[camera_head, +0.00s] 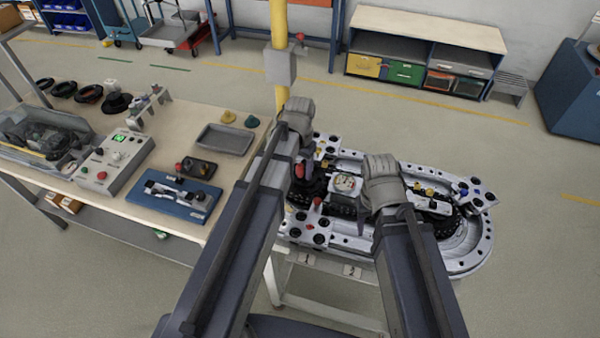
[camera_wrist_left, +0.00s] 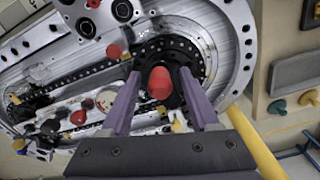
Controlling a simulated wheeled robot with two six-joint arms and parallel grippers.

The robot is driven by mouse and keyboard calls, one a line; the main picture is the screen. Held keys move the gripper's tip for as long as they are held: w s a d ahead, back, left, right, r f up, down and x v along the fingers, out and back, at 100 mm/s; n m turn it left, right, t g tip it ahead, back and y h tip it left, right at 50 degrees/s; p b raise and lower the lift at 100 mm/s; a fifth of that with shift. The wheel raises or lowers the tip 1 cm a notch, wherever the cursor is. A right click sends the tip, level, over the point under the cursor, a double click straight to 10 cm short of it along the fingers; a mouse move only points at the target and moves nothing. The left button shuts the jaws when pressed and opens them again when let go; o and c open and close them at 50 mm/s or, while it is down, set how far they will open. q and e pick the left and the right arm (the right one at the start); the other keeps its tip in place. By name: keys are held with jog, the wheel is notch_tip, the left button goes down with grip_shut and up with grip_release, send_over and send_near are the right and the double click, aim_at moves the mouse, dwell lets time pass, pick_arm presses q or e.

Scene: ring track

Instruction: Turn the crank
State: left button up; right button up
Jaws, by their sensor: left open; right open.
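The ring track (camera_head: 465,255) is a silver oval on a stand, with black chain-like links in its channel. Its crank knob (camera_wrist_left: 159,84) is red and stands over a dark round hub in the left wrist view. My left gripper (camera_wrist_left: 160,74) is open, with one purple finger on each side of the knob; I cannot tell whether they touch it. In the head view the red knob (camera_head: 299,171) shows just below my left gripper (camera_head: 300,140). My right gripper (camera_head: 375,205) is over the middle right of the track; its fingertips are mostly hidden by its wrist.
A workbench (camera_head: 95,195) on the left holds a grey tray (camera_head: 224,139), a blue fixture (camera_head: 172,197) and a control box (camera_head: 115,160). A yellow post (camera_head: 279,35) rises behind the track. A cabinet (camera_head: 425,30) stands at the back. The floor right of the track is clear.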

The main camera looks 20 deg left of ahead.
pick_arm(q)
grip_shut()
dwell(0.5)
dwell(0.9)
